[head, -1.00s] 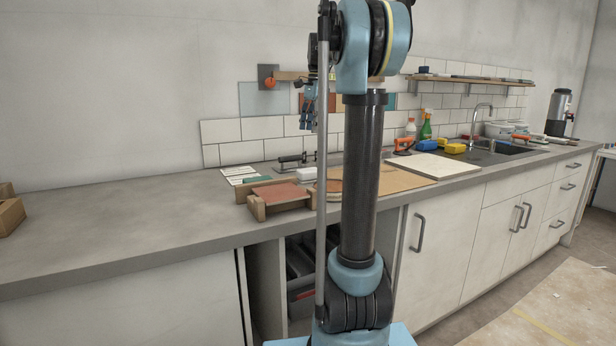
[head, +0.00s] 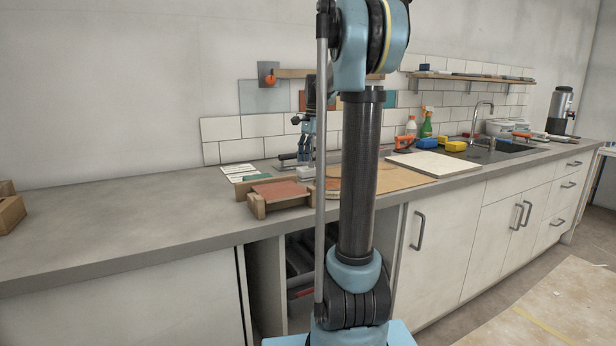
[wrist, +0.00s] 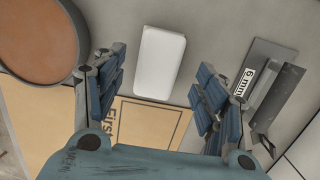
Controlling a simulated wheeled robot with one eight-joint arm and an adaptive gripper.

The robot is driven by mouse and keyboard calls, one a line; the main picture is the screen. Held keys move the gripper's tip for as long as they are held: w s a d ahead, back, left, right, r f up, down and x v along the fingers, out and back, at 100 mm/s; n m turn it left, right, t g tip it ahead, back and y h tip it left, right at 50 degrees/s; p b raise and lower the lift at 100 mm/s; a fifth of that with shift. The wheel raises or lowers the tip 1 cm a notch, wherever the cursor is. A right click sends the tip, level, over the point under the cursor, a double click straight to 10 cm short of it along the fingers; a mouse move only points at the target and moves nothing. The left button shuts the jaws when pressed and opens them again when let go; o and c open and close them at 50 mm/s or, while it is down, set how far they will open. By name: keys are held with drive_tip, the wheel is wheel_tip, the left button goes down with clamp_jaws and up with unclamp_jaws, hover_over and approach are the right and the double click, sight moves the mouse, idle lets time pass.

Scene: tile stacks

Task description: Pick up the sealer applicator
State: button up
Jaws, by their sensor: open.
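A white block with rounded corners, which looks like the sealer applicator (wrist: 159,62), lies on the counter. It shows in the wrist view at the upper middle, with its long side running away from me. In the head view the white block (head: 306,174) is small and partly behind my gripper and arm. My gripper (wrist: 161,76) is open and empty, with one blue finger on each side of the block in the picture. I cannot tell how high the fingertips are above the counter. In the head view my gripper (head: 305,148) hangs just above the block.
A trowel marked 6 mm (wrist: 268,88) lies right of the right finger. A terracotta disc with a dark rim (wrist: 40,35) is close on the left. A brown board with lettering (wrist: 150,118) lies below. A wooden frame with a red tile (head: 280,190) stands at the counter's front.

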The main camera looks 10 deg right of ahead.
sight(309, 169)
drive_tip(key=shift+s+a+f, duration=0.1)
drive_tip(key=shift+f, duration=2)
drive_tip(key=shift+f, duration=0.25)
drive_tip(key=c, duration=1.1)
